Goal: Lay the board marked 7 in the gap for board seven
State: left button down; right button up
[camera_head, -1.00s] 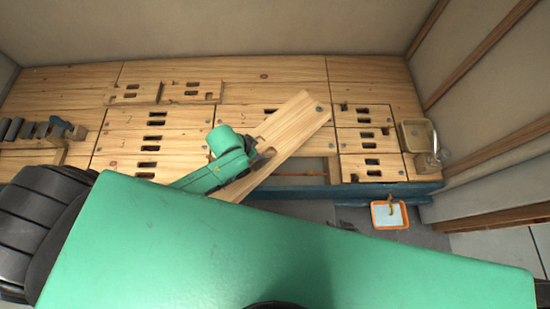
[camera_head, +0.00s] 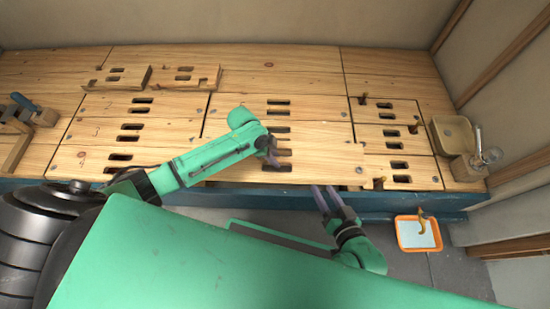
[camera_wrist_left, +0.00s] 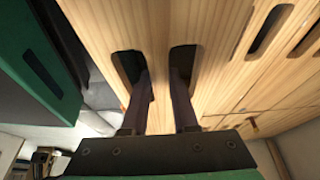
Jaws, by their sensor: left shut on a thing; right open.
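A pale wooden board (camera_head: 325,150) lies roughly level over the front middle of the bench deck, lined up with the rows beside it. Its number is not readable. My left gripper (camera_head: 272,155) is shut on it; in the left wrist view the fingers (camera_wrist_left: 160,75) sit in the two slots of the board (camera_wrist_left: 155,25), around the bar between them. A dark strip of the gap (camera_head: 300,187) shows along the board's near edge; the rest is hidden by the board and my arm. I cannot tell whether the board is seated. My right gripper (camera_head: 330,198) is open and empty near the bench's front edge.
Slotted boards lie left (camera_head: 130,127) and right (camera_head: 395,140) of the gap. A wooden box (camera_head: 453,134) and glass jar (camera_head: 487,155) stand at right. An orange tray (camera_head: 418,234) is on the floor.

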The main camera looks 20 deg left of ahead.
pick_arm(q)
jog(key=shift+f+b, duration=1.85)
jog(key=shift+r, duration=0.15)
pick_arm(e)
jog(key=shift+t, duration=0.5)
notch_tip(320, 180, down, 5)
jog(key=shift+s+r, duration=0.1)
pick_arm(q)
jog(key=shift+p, duration=0.5)
pick_arm(e)
jog(key=shift+a+r, duration=0.1)
jog(key=shift+r, duration=0.35)
jog(key=shift+r, duration=0.15)
pick_arm(q)
jog(key=shift+p, duration=0.35)
pick_arm(e)
jog(key=shift+r, duration=0.25)
jog(key=shift+f, duration=0.1)
pick_arm(q)
jog(key=shift+f+b, duration=0.95)
jog(key=shift+f, duration=0.7)
pick_arm(e)
jog(key=shift+f, duration=0.85)
pick_arm(q)
jog(key=shift+r, duration=0.1)
pick_arm(e)
jog(key=shift+r, duration=0.1)
